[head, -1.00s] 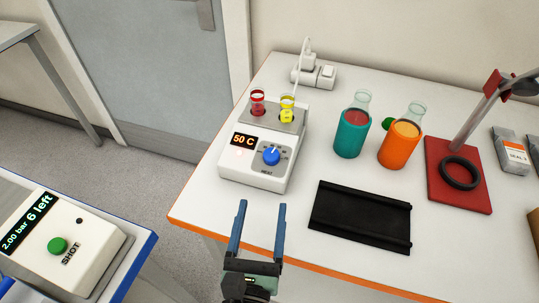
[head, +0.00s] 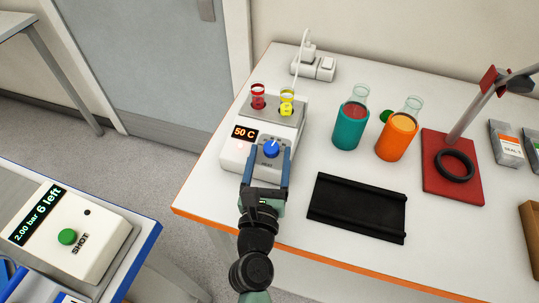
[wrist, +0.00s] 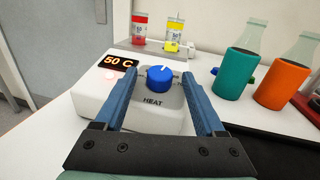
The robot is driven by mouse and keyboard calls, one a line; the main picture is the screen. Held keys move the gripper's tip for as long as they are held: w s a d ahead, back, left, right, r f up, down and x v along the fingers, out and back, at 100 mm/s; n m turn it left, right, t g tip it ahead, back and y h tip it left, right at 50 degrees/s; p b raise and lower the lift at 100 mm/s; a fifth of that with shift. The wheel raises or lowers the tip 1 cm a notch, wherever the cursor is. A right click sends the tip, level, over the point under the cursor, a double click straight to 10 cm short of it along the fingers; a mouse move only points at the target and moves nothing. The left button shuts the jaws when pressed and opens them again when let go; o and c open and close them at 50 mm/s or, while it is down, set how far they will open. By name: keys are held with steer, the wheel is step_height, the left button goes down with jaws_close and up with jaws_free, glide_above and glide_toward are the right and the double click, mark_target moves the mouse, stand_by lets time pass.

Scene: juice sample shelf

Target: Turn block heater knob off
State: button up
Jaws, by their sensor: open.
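The white block heater (head: 233,157) stands at the left end of the white bench, its display (head: 245,132) reading 50 C. Its blue HEAT knob (head: 271,148) is on the sloped front panel, and the knob also shows in the wrist view (wrist: 160,78). The knob's white pointer line points up and slightly right. A red light glows below the display. My gripper (head: 268,153) is open, with its blue fingers on the left and right sides of the knob. In the wrist view my gripper (wrist: 159,80) shows gaps between fingers and knob. Whether the fingertips touch the panel cannot be told.
A red tube (head: 258,97) and a yellow tube (head: 287,102) stand in the heater's top. A teal-sleeved flask (head: 347,130) and an orange-sleeved flask (head: 396,140) stand to the right. A black tray (head: 357,208) lies right of my gripper. A power strip (head: 315,68) is behind.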

steer(key=shift+c, duration=0.2)
jaws_close()
